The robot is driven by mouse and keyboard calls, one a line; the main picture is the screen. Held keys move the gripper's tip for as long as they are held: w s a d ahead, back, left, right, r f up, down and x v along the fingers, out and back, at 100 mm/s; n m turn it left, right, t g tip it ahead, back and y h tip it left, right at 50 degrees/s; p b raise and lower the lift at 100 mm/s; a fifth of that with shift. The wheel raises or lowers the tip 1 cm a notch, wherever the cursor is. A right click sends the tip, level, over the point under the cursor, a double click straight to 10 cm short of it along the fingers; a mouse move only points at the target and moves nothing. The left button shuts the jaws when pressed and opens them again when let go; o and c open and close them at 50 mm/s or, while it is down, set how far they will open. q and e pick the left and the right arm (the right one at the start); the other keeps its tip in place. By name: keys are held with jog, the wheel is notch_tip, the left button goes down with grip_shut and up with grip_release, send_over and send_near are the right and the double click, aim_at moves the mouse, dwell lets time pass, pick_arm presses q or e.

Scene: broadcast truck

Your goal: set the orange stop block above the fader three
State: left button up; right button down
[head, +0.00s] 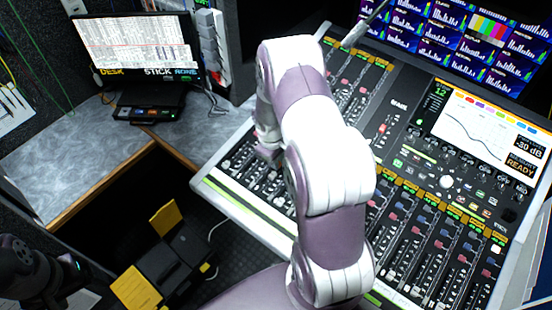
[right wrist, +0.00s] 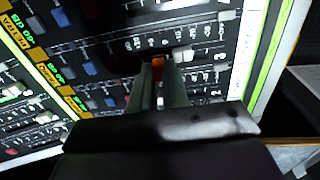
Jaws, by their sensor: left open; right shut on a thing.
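In the right wrist view, my right gripper (right wrist: 159,76) points at the fader panel of the mixing console (head: 225,187), its two fingers close together. A small orange piece, the stop block (right wrist: 158,64), shows between the fingertips, close to the panel. Whether it touches the panel is unclear. White and dark fader caps lie around the fingertips; I cannot tell which is fader three. In the head view, my right arm covers the middle of the console and hides the block. My left gripper (head: 35,268) is at the lower left edge, dark, away from the console, its fingers hard to make out.
Below are dark and yellow cases (head: 172,262) on the floor. The console has a lit screen (head: 490,135); monitors (head: 470,35) stand behind it.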

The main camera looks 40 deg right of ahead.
aim_at(273, 172)
jog(key=shift+d+f+b, duration=0.2)
jog(key=shift+f+b, duration=0.75)
jog(key=shift+f, duration=0.45)
jog(key=c, duration=1.1)
grip_release()
jog(key=shift+o, duration=0.2)
notch_tip(273, 172, up, 12)
jog(key=a, duration=0.1)
jog(key=shift+s+a+r+b, duration=0.2)
jog(key=shift+a+r+b, duration=0.05)
jog(key=shift+a+b, duration=0.1)
